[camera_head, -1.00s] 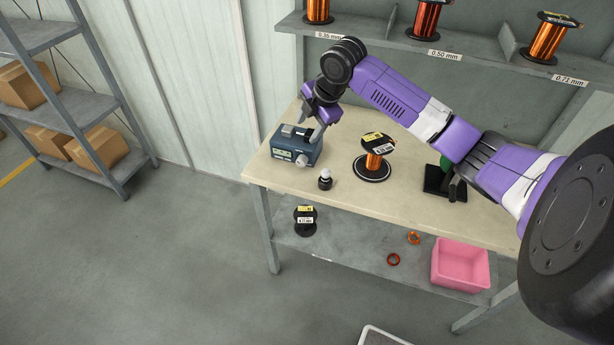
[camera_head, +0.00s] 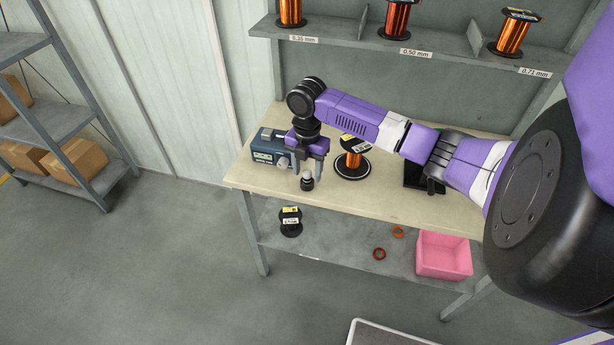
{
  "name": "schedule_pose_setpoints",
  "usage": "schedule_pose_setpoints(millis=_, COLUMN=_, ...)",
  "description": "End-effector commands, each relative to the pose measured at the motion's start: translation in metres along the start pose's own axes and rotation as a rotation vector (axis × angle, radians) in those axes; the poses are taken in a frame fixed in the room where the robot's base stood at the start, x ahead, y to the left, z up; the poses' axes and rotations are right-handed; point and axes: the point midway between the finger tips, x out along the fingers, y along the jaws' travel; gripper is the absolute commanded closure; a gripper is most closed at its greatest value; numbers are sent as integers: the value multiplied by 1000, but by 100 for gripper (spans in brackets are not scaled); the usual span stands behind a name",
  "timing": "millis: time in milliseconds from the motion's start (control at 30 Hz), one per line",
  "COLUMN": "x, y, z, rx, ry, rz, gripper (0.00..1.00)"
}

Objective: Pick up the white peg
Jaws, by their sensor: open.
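The white peg (camera_head: 307,174) is a small pale piece standing upright in a dark round base on the workbench, near its front edge. My gripper (camera_head: 308,168) points down over it, its jaws open. One finger shows on each side of the peg's top in this view. I cannot tell whether either finger touches it or how far down they reach.
A blue winding machine (camera_head: 263,150) with a pale knob stands just left of my gripper. A copper wire spool (camera_head: 353,162) stands close on the right. The lower shelf holds a pink bin (camera_head: 443,256), a black spool (camera_head: 290,222) and two small rings.

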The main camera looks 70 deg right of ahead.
Motion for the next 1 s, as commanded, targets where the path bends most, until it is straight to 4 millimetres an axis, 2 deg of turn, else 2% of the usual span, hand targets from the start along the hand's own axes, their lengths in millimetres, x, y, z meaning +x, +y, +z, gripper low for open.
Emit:
schedule_pose_setpoints(millis=133, x=10, y=0, z=0, rx=0, ry=-1, rz=0, gripper=49)
schedule_pose_setpoints(millis=367, x=12, y=0, z=0, rx=0, ry=-1, rz=1, gripper=51)
schedule_pose_setpoints(millis=600, x=11, y=0, z=0, rx=0, ry=-1, rz=1, gripper=98)
schedule_pose_setpoints(millis=633, x=11, y=0, z=0, rx=0, ry=-1, rz=1, gripper=100)
schedule_pose_setpoints(millis=1000, x=8, y=1, z=0, rx=0, ry=-1, rz=1, gripper=100)
